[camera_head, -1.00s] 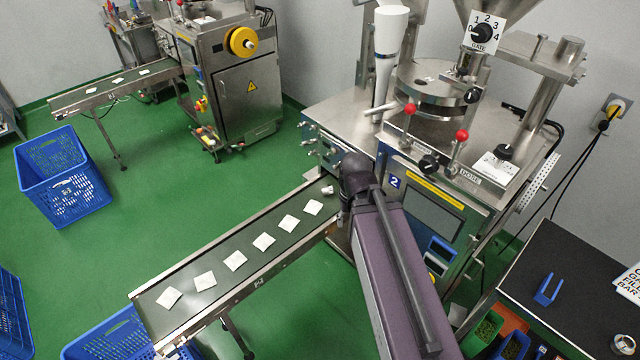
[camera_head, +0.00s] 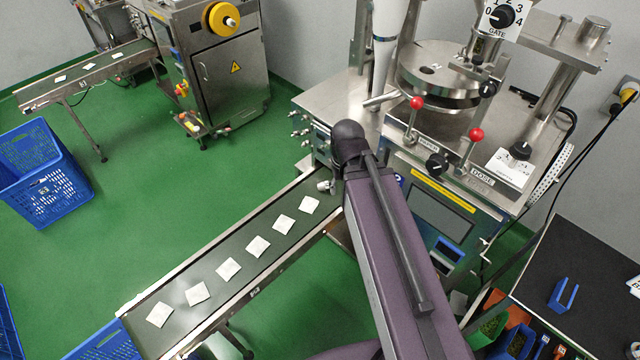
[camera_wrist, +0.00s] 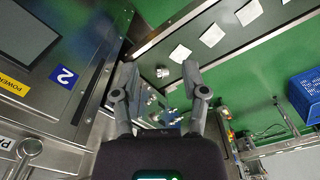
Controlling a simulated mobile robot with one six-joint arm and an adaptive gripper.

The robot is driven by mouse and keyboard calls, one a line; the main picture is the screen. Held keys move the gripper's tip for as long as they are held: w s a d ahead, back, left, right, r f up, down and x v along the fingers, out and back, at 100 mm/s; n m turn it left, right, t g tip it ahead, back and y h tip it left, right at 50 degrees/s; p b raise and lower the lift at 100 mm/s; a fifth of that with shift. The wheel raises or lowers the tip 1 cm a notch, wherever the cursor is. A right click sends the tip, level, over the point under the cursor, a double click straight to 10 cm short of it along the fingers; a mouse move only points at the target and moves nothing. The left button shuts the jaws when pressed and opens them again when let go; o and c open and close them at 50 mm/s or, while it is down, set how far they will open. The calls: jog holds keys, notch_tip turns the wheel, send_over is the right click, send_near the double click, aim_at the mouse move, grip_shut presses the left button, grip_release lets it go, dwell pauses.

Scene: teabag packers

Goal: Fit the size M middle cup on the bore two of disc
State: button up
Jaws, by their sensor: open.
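The round steel disc (camera_head: 440,70) sits on top of the packing machine in the head view, under the steel fittings below the gate dial. A dark opening shows in its top face; I cannot tell which bore it is. No cup can be made out as size M. In the wrist view my gripper (camera_wrist: 158,76) is open, its two grey fingers apart. A small shiny metal part (camera_wrist: 162,72) shows between and beyond the fingers, by the conveyor's end; I cannot tell what it is. In the head view my arm hides most of the gripper.
A conveyor (camera_head: 143,343) carries several white teabags (camera_head: 229,269). Red-knobbed levers (camera_head: 477,134) stand before the disc. A black table (camera_head: 590,250) at right holds a blue U-shaped piece (camera_head: 563,293). Blue crates (camera_head: 40,170) stand at left. Green floor is open between the machines.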

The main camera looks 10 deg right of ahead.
jog(key=shift+s+d, duration=0.1)
jog(key=shift+d, duration=0.4)
jog(key=o, duration=0.4)
jog(key=shift+o, duration=0.3)
jog(key=shift+w+f, duration=0.15)
jog(key=shift+w, duration=0.05)
jog(key=m+b, duration=1.9)
jog(key=b, duration=0.1)
send_over(328, 182)
notch_tip(328, 182, down, 20)
jog(key=shift+w+d+m, duration=0.1)
jog(key=shift+w+m, duration=0.2)
jog(key=shift+m, duration=0.1)
jog(key=shift+f+b, duration=0.15)
jog(key=shift+b, duration=0.15)
notch_tip(328, 182, down, 8)
jog(key=b, duration=0.8)
jog(key=shift+s+f, duration=0.15)
jog(key=shift+f, duration=0.05)
jog(key=shift+f+b, duration=0.15)
jog(key=shift+b, duration=0.15)
